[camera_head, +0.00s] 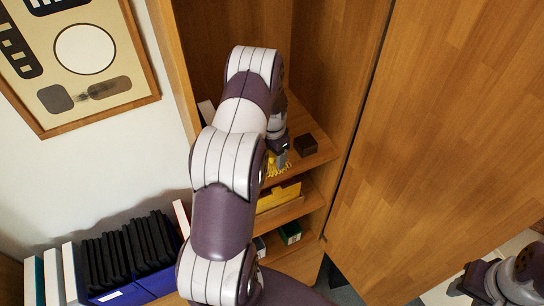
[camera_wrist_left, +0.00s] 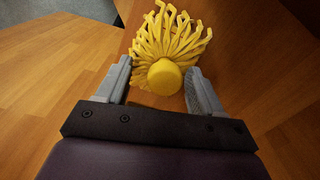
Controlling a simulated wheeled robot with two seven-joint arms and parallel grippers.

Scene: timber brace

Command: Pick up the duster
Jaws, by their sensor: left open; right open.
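The duster (camera_wrist_left: 178,48) is yellow, with a head of looped strands and a round yellow end (camera_wrist_left: 165,77) that faces the left wrist camera. It lies on a wooden shelf. In the left wrist view my left gripper (camera_wrist_left: 160,82) is open, with one finger on each side of the round end. I cannot tell whether either finger touches it. In the head view only some yellow strands (camera_head: 279,170) show beside my left gripper (camera_head: 281,158); my arm hides the rest. My right gripper (camera_head: 470,287) is at the lower right, far from the duster, open and empty.
A small dark block (camera_head: 306,145) sits on the same shelf, right of the duster. A yellow box (camera_head: 280,197) and a green box (camera_head: 290,233) stand on lower shelves. A large wooden panel (camera_head: 440,140) borders the cabinet on the right. Black folders (camera_head: 128,250) stand lower left.

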